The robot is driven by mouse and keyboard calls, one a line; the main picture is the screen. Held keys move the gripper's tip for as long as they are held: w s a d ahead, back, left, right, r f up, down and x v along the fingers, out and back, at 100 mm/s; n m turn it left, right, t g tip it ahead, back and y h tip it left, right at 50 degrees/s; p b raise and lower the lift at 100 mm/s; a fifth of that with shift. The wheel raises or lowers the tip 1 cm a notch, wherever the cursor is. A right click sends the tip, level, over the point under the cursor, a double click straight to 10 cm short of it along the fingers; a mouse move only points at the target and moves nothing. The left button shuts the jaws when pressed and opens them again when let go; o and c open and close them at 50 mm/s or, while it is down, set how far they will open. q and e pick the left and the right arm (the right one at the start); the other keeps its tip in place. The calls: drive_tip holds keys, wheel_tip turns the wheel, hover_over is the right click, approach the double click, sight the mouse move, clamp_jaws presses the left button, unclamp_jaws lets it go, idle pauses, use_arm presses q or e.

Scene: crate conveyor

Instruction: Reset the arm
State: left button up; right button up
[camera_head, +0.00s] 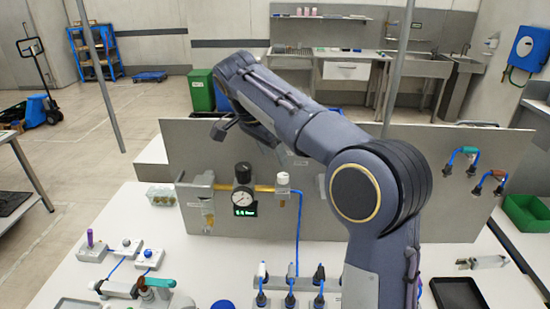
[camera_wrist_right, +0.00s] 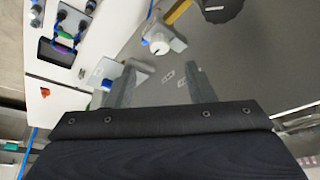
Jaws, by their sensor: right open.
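My right arm (camera_head: 300,125) rises from the bottom right of the head view, bends at a large dark elbow and reaches up and left over the workbench. Its far end hangs in front of the upright grey panel (camera_head: 430,160), near the panel's top left. My right gripper (camera_wrist_right: 161,74) shows in the wrist view as two grey fingers spread apart with nothing between them. In the head view the gripper is mostly hidden by the wrist. My left gripper is not in view.
A pressure gauge (camera_head: 242,197) with a brass pipe is mounted on the panel below the forearm. Blue-cabled connectors (camera_head: 290,287) stand at the bench front. A lever valve (camera_head: 155,287) is at front left. A black tray (camera_head: 460,293) and green bin (camera_head: 528,213) are at right.

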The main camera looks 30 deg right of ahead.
idle(0.7)
drive_tip(key=s+f+n+t+y, duration=0.1)
drive_tip(key=s+f+n+y, duration=0.25)
drive_tip(key=s, duration=0.35)
drive_tip(key=s+f+n+t+y, duration=0.1)
drive_tip(key=s+f+n+y, duration=0.1)
drive_tip(key=s+n, duration=0.35)
drive_tip(key=s+a+f+n+t+y, duration=0.1)
drive_tip(key=s+a+f, duration=0.3)
drive_tip(key=s, duration=0.4)
drive_tip(key=s+a+f+n+t+y, duration=0.1)
drive_tip(key=s+a+f+n, duration=0.2)
drive_tip(key=s+f, duration=0.3)
drive_tip(key=shift+s+a+n+t+y, duration=0.35)
drive_tip(key=shift+s+a, duration=0.2)
drive_tip(key=shift+s, duration=0.6)
